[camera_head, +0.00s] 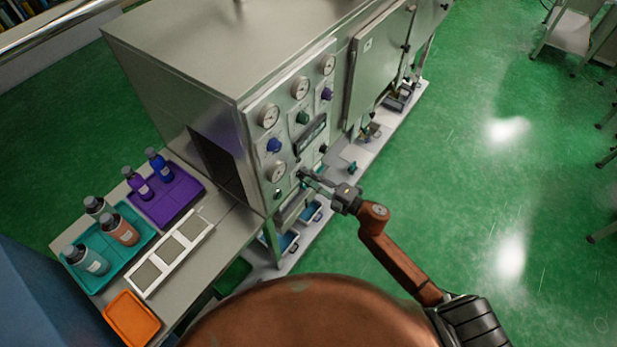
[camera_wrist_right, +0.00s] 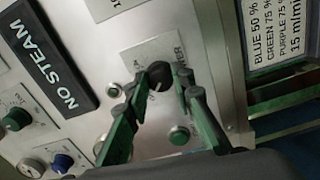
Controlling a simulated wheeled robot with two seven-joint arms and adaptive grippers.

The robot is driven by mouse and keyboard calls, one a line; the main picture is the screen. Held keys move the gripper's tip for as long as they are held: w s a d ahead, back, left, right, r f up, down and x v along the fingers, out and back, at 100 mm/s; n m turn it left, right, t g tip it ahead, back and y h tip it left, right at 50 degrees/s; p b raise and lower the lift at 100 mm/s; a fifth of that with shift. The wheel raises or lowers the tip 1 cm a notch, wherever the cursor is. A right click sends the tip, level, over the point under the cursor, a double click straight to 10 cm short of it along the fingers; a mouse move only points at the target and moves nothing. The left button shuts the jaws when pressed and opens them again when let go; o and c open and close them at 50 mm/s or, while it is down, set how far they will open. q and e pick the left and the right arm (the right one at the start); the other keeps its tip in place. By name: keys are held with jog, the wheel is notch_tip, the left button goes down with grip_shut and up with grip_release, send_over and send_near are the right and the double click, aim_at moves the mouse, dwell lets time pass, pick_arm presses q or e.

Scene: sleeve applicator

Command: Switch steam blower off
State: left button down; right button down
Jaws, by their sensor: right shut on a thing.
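The steam machine's grey front panel (camera_head: 290,120) carries gauges, coloured knobs and a dark display (camera_head: 311,135). In the right wrist view the display (camera_wrist_right: 48,52) reads "NO STEAM". My right gripper (camera_head: 306,178) is at the lower part of the panel. In the right wrist view its green fingers (camera_wrist_right: 158,82) are closed around a black knob (camera_wrist_right: 159,74) on a light label plate. The plate's lettering is partly hidden; "WER" can be read. A green round button (camera_wrist_right: 179,135) is just below the knob. My left gripper is not in view.
A side shelf holds a purple tray (camera_head: 190,192), a teal tray (camera_head: 92,281), several bottles, a white framed rack (camera_head: 190,228) and an orange tray (camera_head: 131,319). A sign (camera_wrist_right: 274,30) is right of the panel. The green floor (camera_head: 500,190) at right is mostly clear.

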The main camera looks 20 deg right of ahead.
jog(key=c, duration=1.7)
grip_release()
jog(key=shift+o, duration=0.2)
jog(key=v, duration=1.2)
jog(key=shift+f, duration=0.1)
